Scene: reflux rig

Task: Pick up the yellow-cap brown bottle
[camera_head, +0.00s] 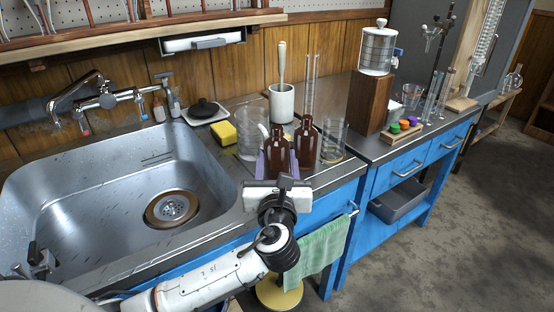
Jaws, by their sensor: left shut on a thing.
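Two brown glass bottles stand at the counter's front, right of the sink. My left gripper (278,164) reaches in from the front, with its purple-edged fingers around the left brown bottle (278,148), and is shut on it. The gripper hides the bottle's lower part, so I cannot tell whether it touches the counter. The other brown bottle (306,141) stands close behind and to the right. I see no yellow cap on either bottle. My right gripper is not in view.
A glass beaker (249,134) stands left of the bottles and another glass vessel (334,138) stands right. Behind are a white mortar with pestle (282,103) and a tall cylinder (312,85). The sink (110,205) lies left. A green towel (320,248) hangs in front.

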